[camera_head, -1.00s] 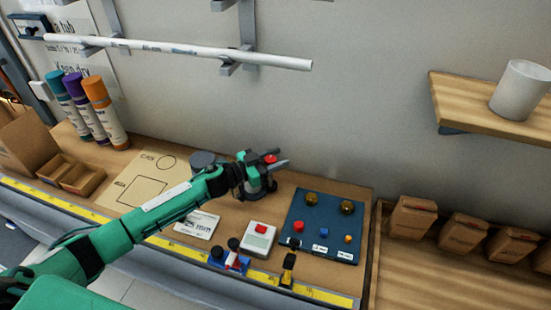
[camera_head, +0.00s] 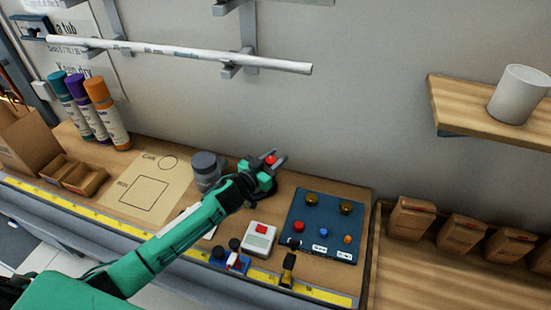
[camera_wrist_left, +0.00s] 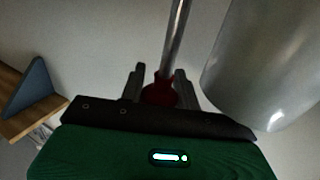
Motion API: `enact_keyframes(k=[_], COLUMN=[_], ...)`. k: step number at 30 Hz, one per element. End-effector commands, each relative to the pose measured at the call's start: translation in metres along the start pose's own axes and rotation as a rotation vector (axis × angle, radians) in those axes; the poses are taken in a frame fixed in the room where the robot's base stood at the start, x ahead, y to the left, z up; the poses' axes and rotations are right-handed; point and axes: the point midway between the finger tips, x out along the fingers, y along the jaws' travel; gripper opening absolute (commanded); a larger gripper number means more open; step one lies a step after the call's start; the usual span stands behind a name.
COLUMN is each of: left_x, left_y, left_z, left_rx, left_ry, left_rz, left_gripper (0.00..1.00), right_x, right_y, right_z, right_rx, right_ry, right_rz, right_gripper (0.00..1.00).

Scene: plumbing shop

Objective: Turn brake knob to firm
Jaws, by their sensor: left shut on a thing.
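The red knob (camera_head: 270,159) shows at the fingers of my left gripper (camera_head: 273,163), above the back of the bench. In the left wrist view, the knob (camera_wrist_left: 159,94) is dark red and sits between the two fingertips, with a metal rod (camera_wrist_left: 176,40) rising beyond it. My left gripper is shut on this knob. The device below it is mostly hidden by my gripper and wrist. No firm or soft marking on it can be read. My right gripper is not in view.
A grey lidded jar (camera_head: 206,168) stands just left of my left wrist. A blue panel (camera_head: 318,232) with several coloured knobs lies to the right. A white box with a red button (camera_head: 260,238) is in front. A large grey cylinder (camera_wrist_left: 265,65) is close in the wrist view.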

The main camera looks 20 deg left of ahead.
Motion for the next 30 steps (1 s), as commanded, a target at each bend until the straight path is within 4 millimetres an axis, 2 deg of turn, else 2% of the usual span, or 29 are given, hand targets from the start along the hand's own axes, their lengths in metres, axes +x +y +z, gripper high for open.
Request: enact_keyframes(k=[12, 28, 29, 30], left_x=[-0.0002, -0.0002, -0.0002, -0.0002], left_y=[-0.0021, -0.0035, -0.0035, -0.0035], left_z=[0.0005, -0.0005, -0.0005, -0.0005], left_rx=[-0.002, 0.004, 0.004, 0.003], left_ry=[0.002, 0.002, 0.002, 0.002], left_rz=[-0.157, -0.178, -0.178, -0.178], left_gripper=[0.09, 0.10, 0.38, 0.46], right_x=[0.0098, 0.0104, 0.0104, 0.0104], right_y=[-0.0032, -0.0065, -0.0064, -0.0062], right_z=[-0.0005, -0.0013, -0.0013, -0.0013], right_rx=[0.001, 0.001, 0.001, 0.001], right_ry=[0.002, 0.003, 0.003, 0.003], right_rz=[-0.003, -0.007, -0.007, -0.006], right_gripper=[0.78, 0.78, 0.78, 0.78])
